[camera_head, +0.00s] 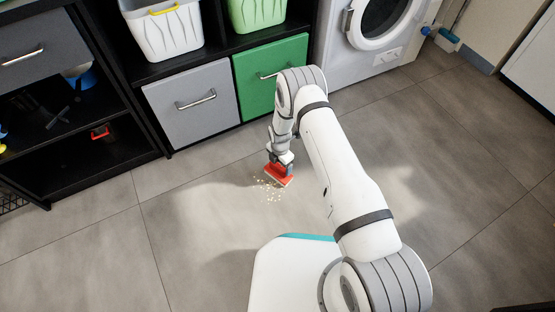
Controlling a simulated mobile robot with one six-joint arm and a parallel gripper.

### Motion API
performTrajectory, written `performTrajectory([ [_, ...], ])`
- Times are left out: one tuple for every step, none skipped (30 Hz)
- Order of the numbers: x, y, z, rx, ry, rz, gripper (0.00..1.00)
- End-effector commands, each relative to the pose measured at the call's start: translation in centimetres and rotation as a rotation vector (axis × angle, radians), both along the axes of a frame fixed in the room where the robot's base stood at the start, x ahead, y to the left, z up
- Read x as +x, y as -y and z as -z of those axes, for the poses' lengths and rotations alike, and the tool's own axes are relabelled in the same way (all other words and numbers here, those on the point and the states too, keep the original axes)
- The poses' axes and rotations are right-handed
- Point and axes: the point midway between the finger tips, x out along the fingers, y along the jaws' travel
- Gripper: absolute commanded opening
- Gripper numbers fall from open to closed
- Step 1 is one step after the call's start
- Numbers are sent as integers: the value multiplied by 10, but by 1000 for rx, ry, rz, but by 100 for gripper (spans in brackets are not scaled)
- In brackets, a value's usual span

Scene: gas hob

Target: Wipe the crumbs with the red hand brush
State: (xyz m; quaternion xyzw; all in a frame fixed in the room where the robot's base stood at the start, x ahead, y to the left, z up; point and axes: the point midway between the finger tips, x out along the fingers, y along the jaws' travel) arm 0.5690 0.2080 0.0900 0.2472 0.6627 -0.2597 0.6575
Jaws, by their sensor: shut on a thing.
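The red hand brush (281,180) is held low at the tiled floor, head downward and slightly tilted. My gripper (283,166) points down and is shut on the brush from above; the fingers are small and partly hidden by the brush and wrist. Pale crumbs (270,191) lie scattered on the floor in a small patch in front of and to the left of the brush. Some crumbs lie close to the brush's lower edge. I cannot tell whether the bristles touch the floor.
Behind the brush stand a grey drawer (193,104) and a green drawer (270,75) in a dark shelf unit. A washing machine (372,45) stands at the back right. The grey tile floor (90,250) is clear to the left and right.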

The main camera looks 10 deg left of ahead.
Motion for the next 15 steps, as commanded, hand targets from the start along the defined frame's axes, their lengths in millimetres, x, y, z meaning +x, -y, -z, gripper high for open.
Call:
performTrajectory([
  [-8, 5, -1, -5, -10, -1, 51],
  [-11, 6, -1, -5, -11, -1, 51],
  [-13, 8, 0, -4, -10, -1, 51],
  [-15, 10, 0, -5, -10, -1, 51],
  [-17, 11, 0, -4, -10, 0, 51],
  [-20, 13, 0, -5, -11, 0, 51],
  [-21, 14, 0, -4, -10, 0, 51],
  [-22, 14, 1, -5, -10, 0, 51],
  [-23, 15, 1, -4, -9, 0, 51],
  [-23, 15, 1, -4, -9, 0, 51],
  [-23, 16, 1, -3, -8, 0, 51],
  [-24, 16, 1, -4, -9, 0, 51],
  [-25, 17, 1, -4, -9, 0, 51],
  [-27, 18, 0, -5, -10, 0, 51],
  [-30, 20, 0, -5, -11, 0, 51],
])
